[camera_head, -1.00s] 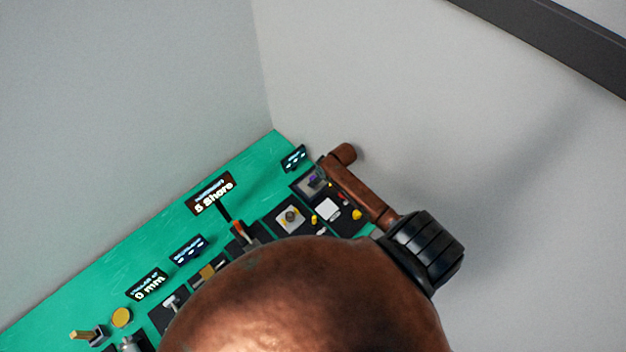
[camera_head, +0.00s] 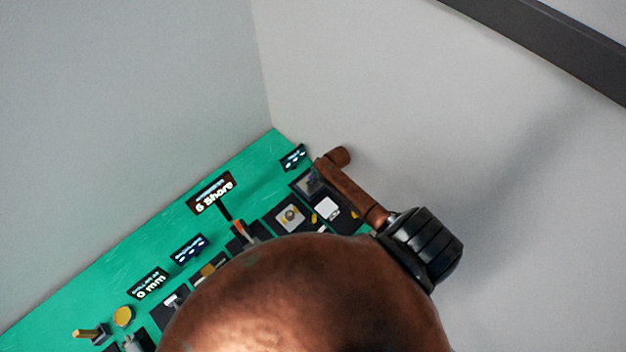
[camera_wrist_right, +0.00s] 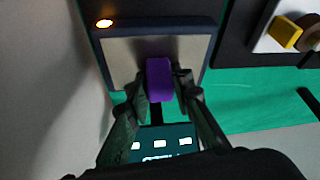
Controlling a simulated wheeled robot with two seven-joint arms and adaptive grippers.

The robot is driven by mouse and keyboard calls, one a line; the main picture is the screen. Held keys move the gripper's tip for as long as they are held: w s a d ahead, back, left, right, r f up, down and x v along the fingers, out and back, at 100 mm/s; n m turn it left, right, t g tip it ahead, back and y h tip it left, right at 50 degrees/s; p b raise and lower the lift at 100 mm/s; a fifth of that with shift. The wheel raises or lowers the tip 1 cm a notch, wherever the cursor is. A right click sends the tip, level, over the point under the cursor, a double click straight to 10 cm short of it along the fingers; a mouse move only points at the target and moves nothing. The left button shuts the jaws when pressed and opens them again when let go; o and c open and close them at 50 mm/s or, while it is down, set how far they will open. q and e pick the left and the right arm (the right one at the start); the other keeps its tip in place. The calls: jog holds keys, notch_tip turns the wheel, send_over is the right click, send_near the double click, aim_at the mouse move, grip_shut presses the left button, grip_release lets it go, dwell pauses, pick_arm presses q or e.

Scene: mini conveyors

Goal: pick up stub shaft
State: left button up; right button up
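In the right wrist view a small purple piece (camera_wrist_right: 159,80), which looks like the stub shaft, is in front of a pale metal plate with a dark frame (camera_wrist_right: 103,55). My right gripper (camera_wrist_right: 161,88) has its two dark fingers drawn in close on either side of it, and they appear to touch it. I cannot tell whether the piece rests on the plate or is just clear of it. In the head view my copper and black arm links hide much of the bench, and the right gripper is not clearly seen. My left gripper is not in view.
A yellow block (camera_wrist_right: 285,32) lies at upper right in the wrist view.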

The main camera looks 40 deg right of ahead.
grip_shut()
jog(key=shift+r, duration=0.1)
